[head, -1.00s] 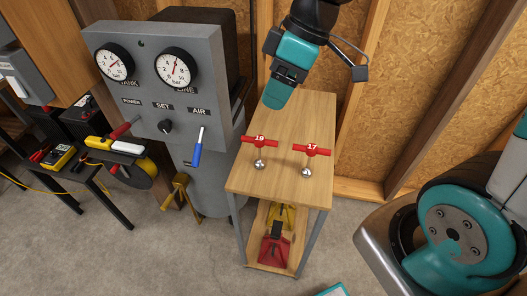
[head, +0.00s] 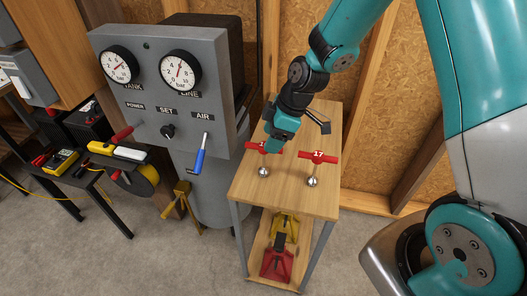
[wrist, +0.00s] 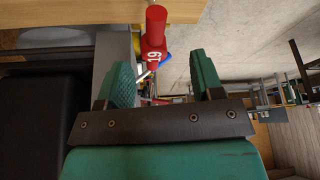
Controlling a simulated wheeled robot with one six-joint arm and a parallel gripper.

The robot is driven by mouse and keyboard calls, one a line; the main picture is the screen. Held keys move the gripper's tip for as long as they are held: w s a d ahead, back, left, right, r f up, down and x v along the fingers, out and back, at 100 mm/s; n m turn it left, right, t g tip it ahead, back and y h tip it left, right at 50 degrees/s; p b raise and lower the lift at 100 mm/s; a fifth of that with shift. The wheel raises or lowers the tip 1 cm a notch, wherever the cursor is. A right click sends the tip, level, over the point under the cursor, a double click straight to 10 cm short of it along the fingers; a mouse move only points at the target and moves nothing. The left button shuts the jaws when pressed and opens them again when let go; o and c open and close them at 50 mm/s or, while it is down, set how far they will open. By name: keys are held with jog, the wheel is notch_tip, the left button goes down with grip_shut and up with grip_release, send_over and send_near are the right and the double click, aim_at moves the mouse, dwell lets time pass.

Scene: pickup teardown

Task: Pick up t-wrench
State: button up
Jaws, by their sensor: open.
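Two red-handled T-wrenches stand upright on the small wooden table, each with a shiny round end at the bottom. The one marked 19 (head: 263,172) is on the left, and my gripper hides part of its handle in the head view. The one marked 17 (head: 318,157) is on the right and clear of my gripper. My gripper (head: 273,148) is open at the 19 handle. In the wrist view, the red 19 handle (wrist: 153,38) shows ahead of the gap between the open fingers (wrist: 162,75). I cannot tell whether they touch it.
The wooden table (head: 285,195) has a lower shelf with a red jack stand (head: 277,263) and a yellow one (head: 287,228). A grey gauge panel (head: 150,75) with a blue lever (head: 200,158) stands close on the left. A wooden wall is behind.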

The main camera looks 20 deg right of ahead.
jog(key=shift+w+p+x, duration=0.2)
jog(key=shift+p+x, duration=0.1)
jog(key=shift+x, duration=1)
jog(key=shift+w+p+x, duration=0.2)
jog(key=shift+p+x, duration=0.1)
jog(key=shift+x, duration=1)
jog(key=shift+d, duration=0.1)
grip_shut()
jog(key=shift+r, duration=0.1)
notch_tip(320, 180, up, 20)
jog(key=b, duration=0.1)
